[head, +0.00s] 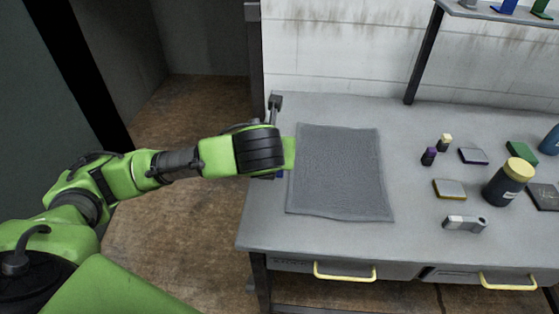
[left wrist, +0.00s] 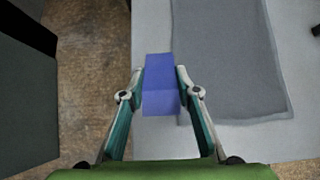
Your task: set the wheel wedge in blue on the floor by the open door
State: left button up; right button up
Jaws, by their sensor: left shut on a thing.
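The blue wedge (left wrist: 161,84) is between the fingers of my left gripper (left wrist: 161,90), which is shut on it, in the left wrist view. In the head view only a small blue bit of the wedge (head: 279,175) shows below my left wrist, which hides the fingers. The wedge is at the left edge of the workbench, beside the grey mat; I cannot tell whether it touches the bench. The brown floor (head: 190,215) shows left of the bench, with a doorway opening (head: 195,90) at the back left. My right gripper is not in view.
The grey workbench (head: 330,240) carries a grey mat (head: 340,170), a dark bottle with yellow lid (head: 508,182) and several small blocks at right. A metal fitting (head: 275,104) stands at its back left corner. A dark panel (head: 45,90) stands at left.

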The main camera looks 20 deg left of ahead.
pick_arm(q)
jog(key=w+a+f, duration=0.2)
jog(key=w+a, duration=0.1)
jog(key=shift+w+a, duration=0.15)
jog(key=shift+a, duration=0.05)
jog(key=w+f, duration=0.1)
jog(key=w+a+f, duration=0.1)
jog(key=f, duration=0.1)
jog(key=w+a+f, duration=0.1)
jog(key=f, duration=0.1)
jog(key=shift+a, duration=0.15)
jog(key=shift+w+a+f+p, duration=0.15)
jog(key=shift+f+p, duration=0.45)
jog(key=shift+f, duration=1.25)
jog(key=shift+f, duration=0.1)
jog(key=o, duration=1.3)
jog(key=shift+o, duration=0.2)
